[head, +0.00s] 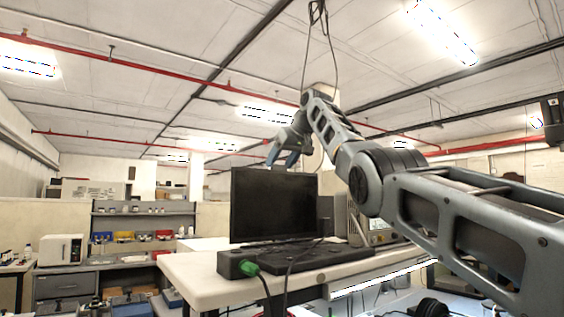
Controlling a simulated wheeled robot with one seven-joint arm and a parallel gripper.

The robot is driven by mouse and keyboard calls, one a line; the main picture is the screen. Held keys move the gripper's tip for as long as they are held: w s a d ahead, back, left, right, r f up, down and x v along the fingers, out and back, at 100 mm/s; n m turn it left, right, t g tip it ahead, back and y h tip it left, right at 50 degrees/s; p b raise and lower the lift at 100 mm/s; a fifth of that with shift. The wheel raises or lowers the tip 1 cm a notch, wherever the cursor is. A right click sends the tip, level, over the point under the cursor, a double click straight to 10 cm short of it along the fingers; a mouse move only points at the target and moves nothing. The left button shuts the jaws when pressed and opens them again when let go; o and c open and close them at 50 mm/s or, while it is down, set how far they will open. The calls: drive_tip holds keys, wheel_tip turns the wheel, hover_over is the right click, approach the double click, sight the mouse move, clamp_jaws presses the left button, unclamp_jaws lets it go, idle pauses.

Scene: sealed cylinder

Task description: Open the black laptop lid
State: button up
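My gripper (282,160) is just above the panel's top edge in the picture, fingers pointing down. Its two blue-grey fingers look apart with nothing between them. Whether a finger touches the panel or is behind it is not clear.
A grey boxy device (378,232) stands right of the panel, partly behind my arm. The white tabletop (195,277) is bare at left. Shelves with coloured bins (143,236) stand behind.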

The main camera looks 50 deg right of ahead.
drive_tip(key=o, duration=0.4)
drive_tip(key=shift+s+r, duration=0.1)
drive_tip(key=shift+r, duration=0.05)
drive_tip(key=shift+o, duration=0.2)
drive_tip(key=b+v, duration=0.2)
drive_tip(key=v, duration=0.5)
drive_tip(key=shift+s+r+b, duration=0.2)
drive_tip(key=shift+s+b, duration=0.15)
drive_tip(key=shift+a, duration=0.1)
